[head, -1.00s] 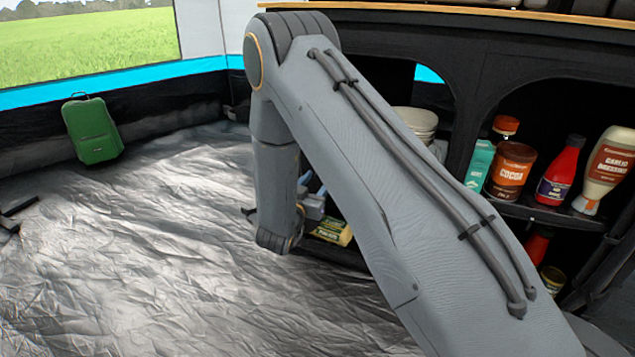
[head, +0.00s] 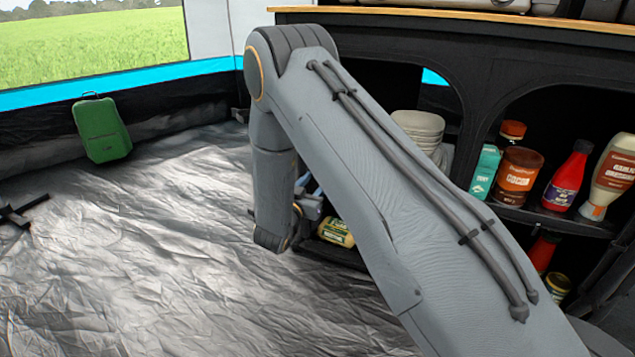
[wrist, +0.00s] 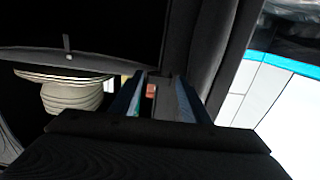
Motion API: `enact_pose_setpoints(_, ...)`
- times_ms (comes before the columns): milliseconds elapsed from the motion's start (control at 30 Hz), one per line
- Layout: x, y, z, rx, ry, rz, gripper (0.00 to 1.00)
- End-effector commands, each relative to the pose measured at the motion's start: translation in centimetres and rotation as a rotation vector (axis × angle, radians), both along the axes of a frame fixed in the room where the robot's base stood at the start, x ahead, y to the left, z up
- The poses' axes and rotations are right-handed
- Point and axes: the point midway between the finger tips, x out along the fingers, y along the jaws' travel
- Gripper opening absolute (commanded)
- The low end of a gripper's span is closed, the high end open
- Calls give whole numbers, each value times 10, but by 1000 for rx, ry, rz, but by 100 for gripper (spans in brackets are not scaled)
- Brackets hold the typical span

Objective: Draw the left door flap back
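I cannot make out a left door flap in either view. My gripper (wrist: 158,100) shows in the wrist view with its two fingers apart and nothing held between them. A small reddish thing shows in the gap, seemingly farther off. In the head view my gripper is mostly hidden behind my arm, low in front of the black shelf unit. At the upper left of the head view, a clear panel or opening (head: 90,45) shows a green field, with a blue band below it and a pale wall panel (head: 209,28) to its right.
A green suitcase (head: 102,130) stands by the left wall. The black shelf unit (head: 480,60) holds a cocoa tin (head: 518,172), bottles and stacked white bowls (head: 420,125); the bowls also show in the wrist view (wrist: 70,95). A yellow-labelled item (head: 336,232) lies low. The crinkled silver floor (head: 150,240) is largely clear.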

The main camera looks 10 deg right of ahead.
Motion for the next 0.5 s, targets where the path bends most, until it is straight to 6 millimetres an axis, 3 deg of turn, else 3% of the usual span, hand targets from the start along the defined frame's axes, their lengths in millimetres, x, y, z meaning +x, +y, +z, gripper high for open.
enact_pose_setpoints(333, -2, 1, 0, -1, 1, 0, 47)
enact_pose_setpoints(500, -18, 13, 1, -2, 4, 2, 47)
